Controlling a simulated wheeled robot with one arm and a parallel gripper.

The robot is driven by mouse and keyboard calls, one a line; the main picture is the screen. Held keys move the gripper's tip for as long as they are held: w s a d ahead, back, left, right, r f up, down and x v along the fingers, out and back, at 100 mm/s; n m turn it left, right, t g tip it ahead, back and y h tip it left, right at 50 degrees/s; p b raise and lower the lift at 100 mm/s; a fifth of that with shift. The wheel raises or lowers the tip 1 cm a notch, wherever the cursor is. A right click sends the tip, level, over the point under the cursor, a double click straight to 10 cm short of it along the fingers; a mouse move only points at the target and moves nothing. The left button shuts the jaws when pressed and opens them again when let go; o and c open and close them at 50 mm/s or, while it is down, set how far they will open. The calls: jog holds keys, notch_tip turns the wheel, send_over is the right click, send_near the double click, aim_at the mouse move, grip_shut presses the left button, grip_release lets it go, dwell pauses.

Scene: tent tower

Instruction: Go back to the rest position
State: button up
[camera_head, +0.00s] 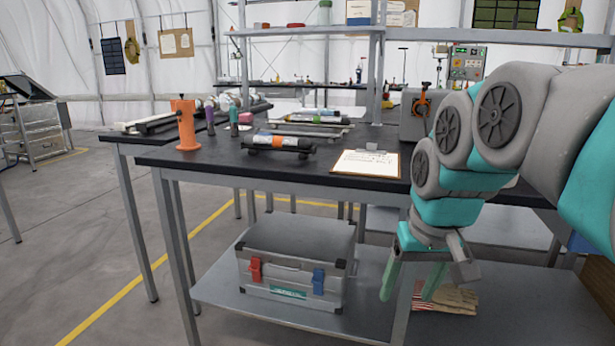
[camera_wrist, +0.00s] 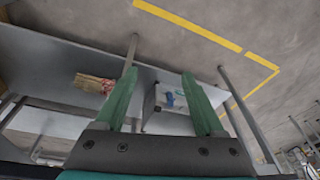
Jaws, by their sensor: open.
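My gripper (camera_head: 412,280) hangs at the right in the head view, with its green fingers pointing down in front of the workbench. In the wrist view my gripper (camera_wrist: 160,98) shows its two green fingers spread apart with nothing between them in grasp. My arm is folded at the right, in front of the bench's right part. It hides some of the tabletop and the lower shelf there.
The black-topped workbench (camera_head: 225,153) carries an orange stand (camera_head: 186,125), a dark cylinder on a holder (camera_head: 280,143) and a clipboard (camera_head: 367,163). Its lower shelf (camera_head: 368,290) holds a grey toolbox (camera_head: 295,262) and gloves (camera_head: 455,297). Open floor (camera_head: 60,240) lies at the left.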

jog(key=s+f+g, duration=0.4)
jog(key=s+f, duration=1.3)
jog(key=s, duration=0.4)
jog(key=shift+s+a+f+h, duration=0.25)
jog(key=shift+s+a+h, duration=0.05)
jog(key=shift+a, duration=0.05)
